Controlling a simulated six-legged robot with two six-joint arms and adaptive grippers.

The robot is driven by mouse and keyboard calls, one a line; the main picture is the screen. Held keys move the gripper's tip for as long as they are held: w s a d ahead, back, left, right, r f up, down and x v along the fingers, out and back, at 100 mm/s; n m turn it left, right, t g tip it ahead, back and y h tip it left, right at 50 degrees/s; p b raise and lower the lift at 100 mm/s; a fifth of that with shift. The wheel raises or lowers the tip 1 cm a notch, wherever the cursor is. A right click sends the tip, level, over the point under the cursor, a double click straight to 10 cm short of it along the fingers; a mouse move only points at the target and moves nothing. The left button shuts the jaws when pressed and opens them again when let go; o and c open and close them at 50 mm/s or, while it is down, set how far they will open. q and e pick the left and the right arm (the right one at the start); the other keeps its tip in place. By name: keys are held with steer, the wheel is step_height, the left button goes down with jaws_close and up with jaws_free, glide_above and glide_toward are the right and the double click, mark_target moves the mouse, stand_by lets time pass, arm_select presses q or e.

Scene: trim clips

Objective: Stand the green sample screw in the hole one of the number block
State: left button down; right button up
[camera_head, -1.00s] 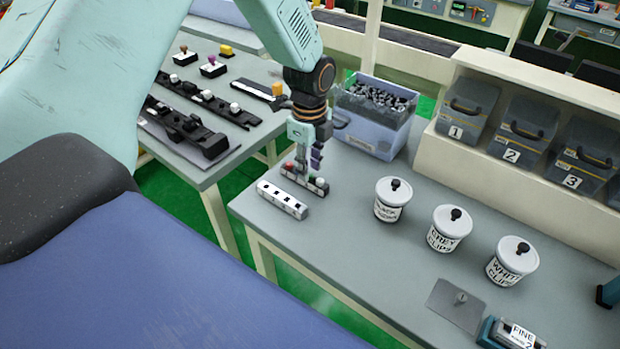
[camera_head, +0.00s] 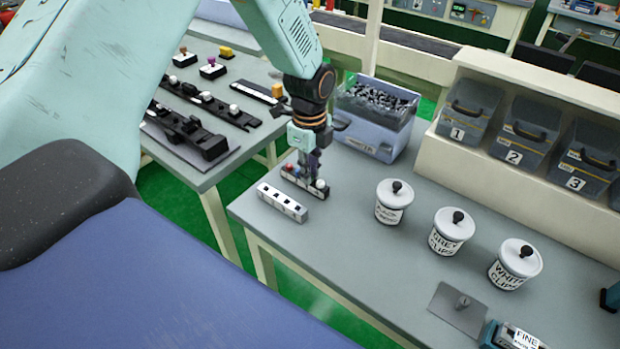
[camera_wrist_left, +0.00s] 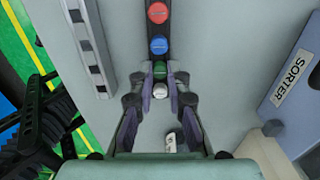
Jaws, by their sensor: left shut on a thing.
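The green sample screw (camera_wrist_left: 157,76) stands in a dark rack (camera_wrist_left: 158,32) in the left wrist view, in a row with red, blue and white screws. My left gripper (camera_wrist_left: 158,78) points down at the rack, its two fingertips closed on the sides of the green screw. In the head view the left gripper (camera_head: 308,172) hides the green screw. The number block (camera_head: 282,203), a pale bar with a row of dark square holes, lies just in front of the rack. It also shows in the left wrist view (camera_wrist_left: 88,45). My right gripper is not in view.
A blue bin (camera_head: 372,118) of dark parts stands behind the rack. Three white lidded tubs (camera_head: 393,203) stand to the right, with numbered grey cases (camera_head: 467,108) on a shelf behind. A small plate (camera_head: 458,308) lies at the front right.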

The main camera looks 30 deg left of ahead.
arm_select(q)
steer(key=shift+r, duration=0.1)
steer(key=shift+r+p, duration=2.35)
steer(key=shift+r, duration=0.15)
